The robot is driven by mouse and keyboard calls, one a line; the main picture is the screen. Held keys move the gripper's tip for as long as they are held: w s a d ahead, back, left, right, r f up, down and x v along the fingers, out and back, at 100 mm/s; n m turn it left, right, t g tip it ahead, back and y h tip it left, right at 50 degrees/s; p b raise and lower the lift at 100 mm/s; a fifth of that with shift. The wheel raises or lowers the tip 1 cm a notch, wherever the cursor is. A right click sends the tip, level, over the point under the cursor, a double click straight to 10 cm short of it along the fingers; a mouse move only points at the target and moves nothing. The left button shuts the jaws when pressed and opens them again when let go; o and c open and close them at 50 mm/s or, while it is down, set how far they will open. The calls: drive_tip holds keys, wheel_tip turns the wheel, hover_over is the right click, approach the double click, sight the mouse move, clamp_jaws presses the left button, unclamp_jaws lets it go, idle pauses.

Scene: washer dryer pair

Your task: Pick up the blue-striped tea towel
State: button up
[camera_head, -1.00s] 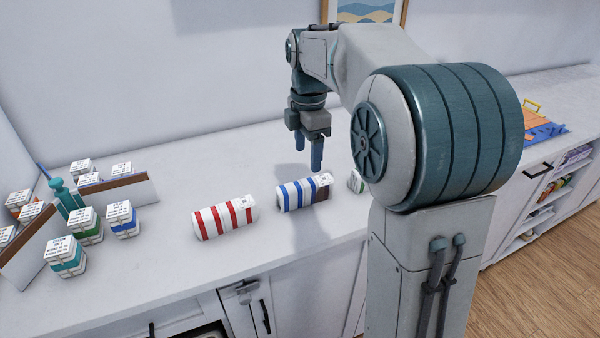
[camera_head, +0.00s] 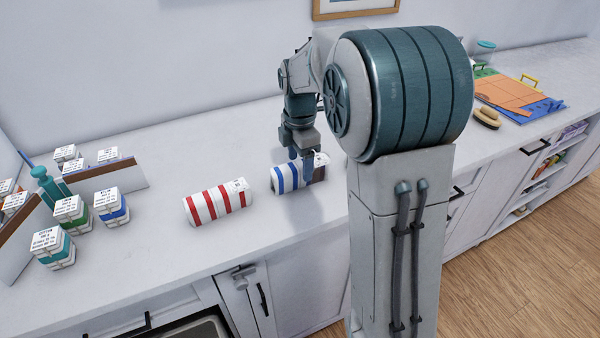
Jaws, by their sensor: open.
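The blue-striped tea towel (camera_head: 283,179) is a white roll with blue bands, lying on the white counter. A small label shows at its right end, and part of the roll is hidden by my gripper. My gripper (camera_head: 301,168) points down over the towel with its fingers apart, one on the near side and one toward the far side. I cannot tell whether the fingers touch the towel. My arm hides the counter just to the right.
A red-striped roll (camera_head: 216,203) lies close to the left. Several small labelled blocks (camera_head: 111,204) and brown-edged boards stand further left. A brush (camera_head: 487,117) and an orange-and-blue mat (camera_head: 545,108) lie at the far right. The counter front is clear.

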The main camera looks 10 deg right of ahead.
drive_tip(key=shift+f, duration=1.45)
drive_tip(key=c, duration=1.1)
drive_tip(key=shift+r, duration=0.15)
wheel_tip(320, 180, up, 4)
drive_tip(key=shift+w+r, duration=0.1)
drive_tip(key=s+d+r, duration=0.1)
drive_tip(key=d+r, duration=0.1)
drive_tip(key=d, duration=0.1)
drive_tip(key=s+d+r, duration=0.1)
drive_tip(key=d+r, duration=0.1)
drive_tip(key=d, duration=0.2)
drive_tip(key=s+d+r, duration=0.1)
drive_tip(key=d+r, duration=0.1)
drive_tip(key=d, duration=0.2)
drive_tip(key=shift+d+r+b, duration=0.25)
drive_tip(key=shift+r+b, duration=0.05)
